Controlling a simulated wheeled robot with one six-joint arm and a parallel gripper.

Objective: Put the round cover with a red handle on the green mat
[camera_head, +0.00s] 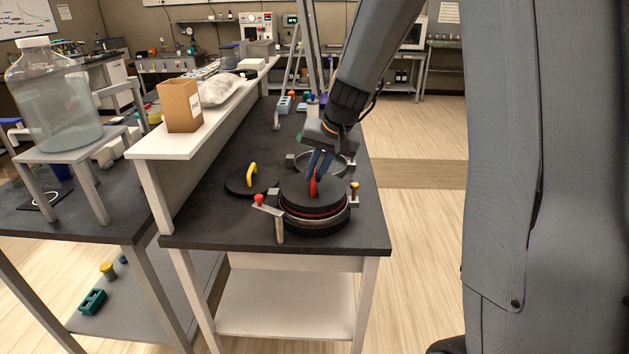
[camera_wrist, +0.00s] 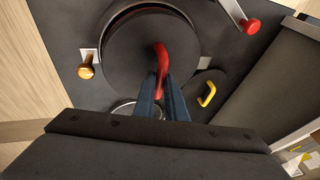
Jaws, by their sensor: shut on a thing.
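The round black cover with a red handle (camera_head: 300,198) sits on a round port near the front of the dark bench; it also shows in the wrist view (camera_wrist: 135,50). Its red handle (camera_wrist: 161,60) stands up from the top. My gripper (camera_head: 317,172) comes down from behind and is shut on the red handle. In the wrist view its blue fingers (camera_wrist: 163,90) close around the handle's end. I cannot tell whether the cover is lifted off the port. I do not see a green mat in either view.
A black cover with a yellow handle (camera_head: 245,182) lies on the bench to the left. Clamps with a red knob (camera_head: 259,199) and an orange knob (camera_head: 354,187) flank the port. A second ring (camera_head: 328,163) is behind. A white shelf (camera_head: 205,118) bounds the left side.

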